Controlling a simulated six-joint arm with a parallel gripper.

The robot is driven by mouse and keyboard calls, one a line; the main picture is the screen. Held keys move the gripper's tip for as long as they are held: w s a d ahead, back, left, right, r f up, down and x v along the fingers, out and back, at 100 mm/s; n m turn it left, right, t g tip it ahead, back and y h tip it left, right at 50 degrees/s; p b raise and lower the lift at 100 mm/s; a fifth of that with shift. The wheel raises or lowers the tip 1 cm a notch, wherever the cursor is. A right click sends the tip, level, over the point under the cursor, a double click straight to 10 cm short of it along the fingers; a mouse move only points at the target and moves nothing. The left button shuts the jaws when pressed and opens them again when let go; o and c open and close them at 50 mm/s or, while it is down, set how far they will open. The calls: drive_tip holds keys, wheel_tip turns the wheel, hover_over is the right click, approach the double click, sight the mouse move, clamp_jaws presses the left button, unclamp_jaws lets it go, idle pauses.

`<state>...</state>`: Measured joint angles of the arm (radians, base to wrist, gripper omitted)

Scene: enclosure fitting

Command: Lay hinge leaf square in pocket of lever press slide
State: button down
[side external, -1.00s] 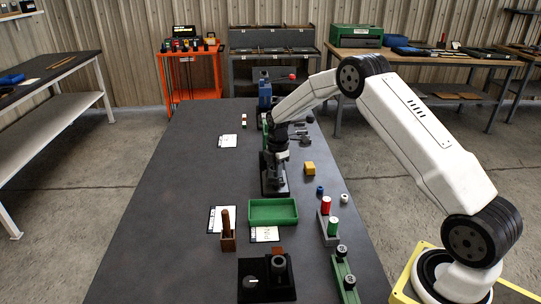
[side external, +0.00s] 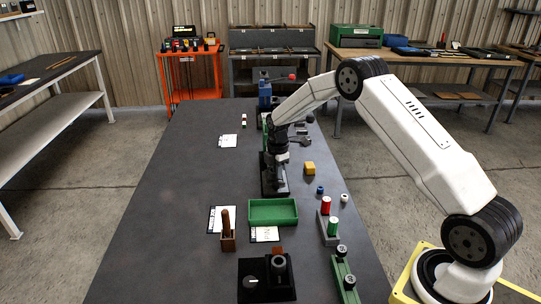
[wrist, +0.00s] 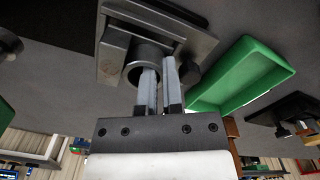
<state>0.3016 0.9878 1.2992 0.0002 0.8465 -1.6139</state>
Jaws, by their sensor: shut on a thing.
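My gripper (wrist: 160,85) points at the grey metal fixture (wrist: 112,45), which has a round hollow cylinder (wrist: 143,58) on it. The fingertips overlap the cylinder in the wrist view. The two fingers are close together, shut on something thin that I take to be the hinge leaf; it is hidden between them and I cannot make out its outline. In the side external view my gripper (side external: 278,163) is low over the black base (side external: 275,188) of this fixture. The pocket is not clearly visible, so I cannot tell whether the leaf touches it.
A green tray (side external: 272,212) lies in front of the fixture, also in the wrist view (wrist: 245,75). A yellow block (side external: 309,168) and blue ring (side external: 320,190) are to the right. A blue device (side external: 265,96) stands behind.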

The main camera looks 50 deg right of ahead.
drive_tip(key=shift+f, duration=0.6)
drive_tip(key=c, duration=0.7)
unclamp_jaws()
drive_tip(key=shift+s+f, duration=0.1)
drive_tip(key=shift+f, duration=0.05)
drive_tip(key=shift+r, duration=4.1)
drive_tip(key=s+a+r+m+t, duration=0.1)
drive_tip(key=s+a+m, duration=0.6)
drive_tip(key=s, duration=0.5)
drive_tip(key=s+a+r+m+t, duration=0.1)
drive_tip(key=s+a+r+m, duration=0.1)
drive_tip(key=s+a+m, duration=0.6)
drive_tip(key=s+a, duration=0.1)
drive_tip(key=s, duration=0.4)
drive_tip(key=shift+a+r+t, duration=0.3)
